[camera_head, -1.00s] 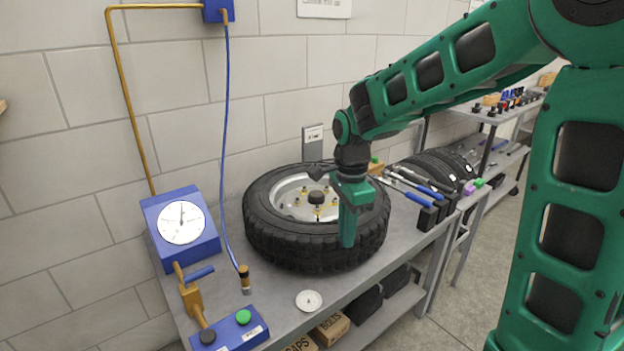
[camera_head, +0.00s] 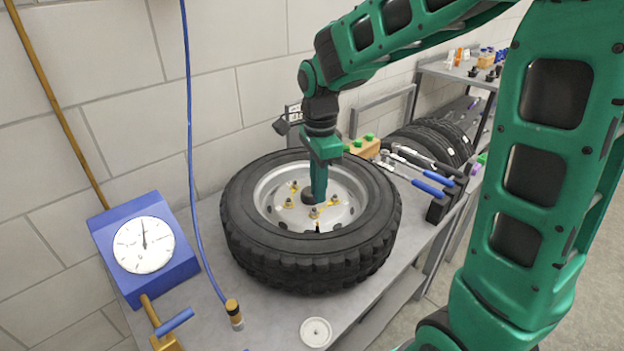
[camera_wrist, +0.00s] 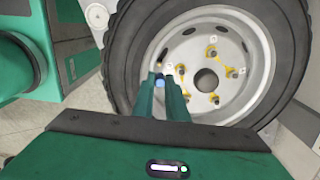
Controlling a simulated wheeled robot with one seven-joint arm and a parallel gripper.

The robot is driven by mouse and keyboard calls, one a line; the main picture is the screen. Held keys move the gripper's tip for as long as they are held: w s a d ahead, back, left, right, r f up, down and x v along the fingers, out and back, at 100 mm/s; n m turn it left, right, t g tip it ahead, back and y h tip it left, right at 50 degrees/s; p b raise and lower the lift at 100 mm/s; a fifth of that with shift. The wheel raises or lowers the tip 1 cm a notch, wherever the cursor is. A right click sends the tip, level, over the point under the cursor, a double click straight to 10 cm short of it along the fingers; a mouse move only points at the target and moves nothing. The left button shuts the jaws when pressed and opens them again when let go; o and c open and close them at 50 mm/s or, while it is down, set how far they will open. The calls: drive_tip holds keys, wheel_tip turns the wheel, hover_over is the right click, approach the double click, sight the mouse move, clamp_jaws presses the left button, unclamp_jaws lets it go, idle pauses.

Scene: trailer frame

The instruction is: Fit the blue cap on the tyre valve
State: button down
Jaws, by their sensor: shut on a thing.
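The tyre (camera_head: 250,225) lies flat on the bench around a silver rim; it also fills much of the wrist view (camera_wrist: 125,60). My gripper (camera_head: 318,198) points down over the rim's near half in the head view. A short dark stem (camera_head: 318,228) at the rim's near inner edge looks like the valve, apart from the cap. I cannot tell the height of the cap above it.
Yellow-marked wheel nuts (camera_head: 288,203) ring the hub. A blue gauge box (camera_head: 178,262), a hose (camera_head: 192,170) and its brass end (camera_head: 234,312) stand left. A white dish (camera_head: 316,332) lies in front. Blue-handled tools (camera_head: 428,188) and more tyres are at right.

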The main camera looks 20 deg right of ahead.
hover_over(318, 222)
drive_tip(key=shift+w+f, duration=0.15)
drive_tip(key=shift+f, duration=2.35)
drive_tip(key=shift+f, duration=0.2)
drive_tip(key=shift+f, duration=1.35)
drive_tip(key=c, duration=1.7)
unclamp_jaws()
drive_tip(key=shift+o, duration=1.2)
drive_tip(key=shift+c, duration=0.3)
